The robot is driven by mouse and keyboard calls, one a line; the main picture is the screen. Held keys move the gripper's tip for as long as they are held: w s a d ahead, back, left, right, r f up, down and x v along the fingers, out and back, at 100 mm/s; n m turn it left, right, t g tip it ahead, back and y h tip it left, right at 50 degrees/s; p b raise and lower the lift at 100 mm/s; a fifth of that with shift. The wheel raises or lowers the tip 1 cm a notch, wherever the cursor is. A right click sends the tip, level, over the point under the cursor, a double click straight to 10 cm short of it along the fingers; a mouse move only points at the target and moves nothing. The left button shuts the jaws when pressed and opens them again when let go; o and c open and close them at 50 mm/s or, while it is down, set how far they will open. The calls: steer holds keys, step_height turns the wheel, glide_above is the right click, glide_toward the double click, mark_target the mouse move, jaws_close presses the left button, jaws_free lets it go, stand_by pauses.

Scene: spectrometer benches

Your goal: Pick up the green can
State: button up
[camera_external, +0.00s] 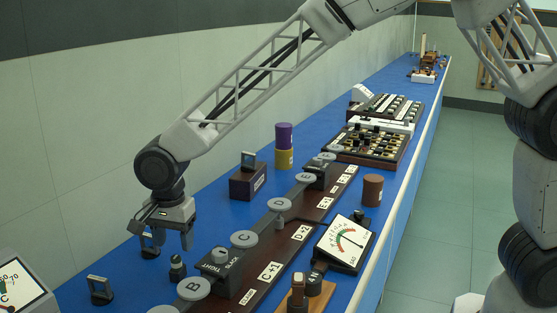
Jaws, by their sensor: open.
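No green can is plain to see in this view. The cans I can make out are a purple can (284,135) stacked on a yellow can (284,158) at the back of the blue bench, and a brown can (372,190) by the right edge. My gripper (168,246) is at the left, low over the bench and pointing down. Its fingers are apart and I see no can between them. A small dark-framed piece (149,243) shows at its left finger; whether they touch I cannot tell. The stacked cans are well to the right of my gripper.
A dark lettered rail with grey discs (244,240) runs along the blue bench (225,212). A meter (345,242) stands at its right, a brown box (248,182) before the stacked cans. A framed stand (100,290) and black knob (177,267) are near my gripper.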

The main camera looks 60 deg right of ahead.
mark_target(177, 269)
steer(key=shift+w+a+f, duration=0.1)
steer(key=shift+a, duration=0.05)
steer(key=shift+f, duration=1.35)
steer(key=shift+f, duration=2.55)
steer(key=c, duration=1)
steer(key=shift+r, duration=0.1)
